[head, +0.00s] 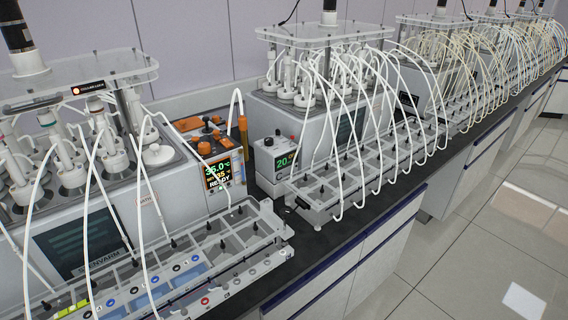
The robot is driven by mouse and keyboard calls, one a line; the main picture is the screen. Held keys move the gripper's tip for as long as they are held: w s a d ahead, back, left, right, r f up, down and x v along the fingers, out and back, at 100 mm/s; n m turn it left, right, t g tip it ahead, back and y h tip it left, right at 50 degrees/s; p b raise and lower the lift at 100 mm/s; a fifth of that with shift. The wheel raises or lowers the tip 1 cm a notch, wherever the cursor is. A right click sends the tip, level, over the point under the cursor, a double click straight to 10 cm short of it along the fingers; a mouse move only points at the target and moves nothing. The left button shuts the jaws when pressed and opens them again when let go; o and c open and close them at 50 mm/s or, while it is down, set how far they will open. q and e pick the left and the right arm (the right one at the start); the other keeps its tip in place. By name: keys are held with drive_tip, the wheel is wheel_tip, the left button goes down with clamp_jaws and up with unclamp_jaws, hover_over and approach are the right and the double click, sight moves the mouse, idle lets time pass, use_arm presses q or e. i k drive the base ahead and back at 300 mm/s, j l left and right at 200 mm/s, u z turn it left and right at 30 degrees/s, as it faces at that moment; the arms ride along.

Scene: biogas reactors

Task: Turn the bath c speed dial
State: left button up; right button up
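No part marked as bath C or as its speed dial can be read at this size. The near bath (80,240) has a dark front panel and an orange-and-black control unit (216,172) at its right, its display showing about 35.0 °C. Small knobs, including an orange-topped one (204,148), sit on this unit. A smaller white unit (277,160) with a green display reading about 20 stands beside the second bath (325,125). Neither of my grippers is in view.
White tubes arch from the baths down to grey racks (330,195) along the front of the dark bench (325,238). More baths (440,60) stand in a row toward the far right. The tiled floor (470,240) at right is clear.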

sight(269, 141)
drive_tip(key=i+l, duration=0.15)
drive_tip(key=l, duration=0.2)
drive_tip(key=i+l, duration=0.1)
drive_tip(key=l, duration=0.2)
drive_tip(key=i+l+u, duration=0.1)
drive_tip(key=l, duration=0.25)
drive_tip(key=i+l, duration=0.2)
drive_tip(key=l, duration=0.15)
